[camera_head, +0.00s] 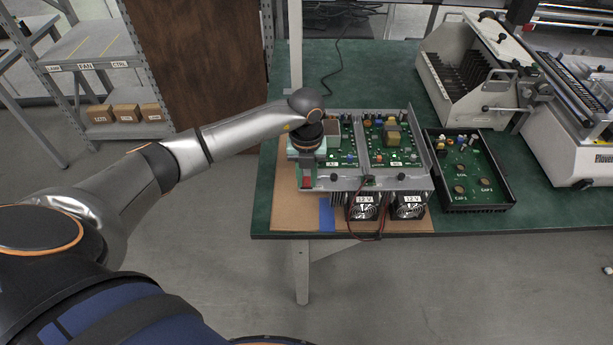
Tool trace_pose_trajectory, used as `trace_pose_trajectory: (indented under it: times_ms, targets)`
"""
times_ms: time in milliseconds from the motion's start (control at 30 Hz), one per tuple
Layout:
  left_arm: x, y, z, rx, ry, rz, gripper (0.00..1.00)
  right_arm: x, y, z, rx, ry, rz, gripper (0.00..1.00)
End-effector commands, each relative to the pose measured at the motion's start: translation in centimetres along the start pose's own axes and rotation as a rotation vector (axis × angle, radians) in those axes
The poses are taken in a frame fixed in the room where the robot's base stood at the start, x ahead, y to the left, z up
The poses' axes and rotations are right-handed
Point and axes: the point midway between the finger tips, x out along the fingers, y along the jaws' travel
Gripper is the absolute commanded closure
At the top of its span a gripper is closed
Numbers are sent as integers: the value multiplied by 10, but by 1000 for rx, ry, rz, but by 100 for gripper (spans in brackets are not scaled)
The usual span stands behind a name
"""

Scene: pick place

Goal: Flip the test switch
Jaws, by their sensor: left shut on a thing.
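An open metal chassis (412,183) with green circuit boards (393,152) and two 12 V fans (362,207) on its front lies on the table. My left gripper (307,165) points down at the chassis's left end. It is shut on a small part there, which its own body mostly hides. A little red (306,181) shows just below the fingers. I cannot make out the test switch itself, as the gripper covers this spot. My right gripper is not in view.
The chassis rests on a brown mat (286,219) on the green table (262,219). To its right are a black tray (487,207) with a green board, a white slotted rack (446,45) and a large white machine (560,150). A shelf (95,62) with small boxes stands at left.

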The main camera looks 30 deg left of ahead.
Motion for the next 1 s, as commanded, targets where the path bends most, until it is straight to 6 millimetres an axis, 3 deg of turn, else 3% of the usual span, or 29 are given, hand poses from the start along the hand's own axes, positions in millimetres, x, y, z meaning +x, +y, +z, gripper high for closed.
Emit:
trace_pose_trajectory:
  times_ms: [433, 1000]
  targets:
    - [0, 0, 1, -3, 16, 2, 100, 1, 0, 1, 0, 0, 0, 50]
    - [-1, 0, 9, -2, 260, 2, 100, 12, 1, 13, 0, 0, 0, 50]
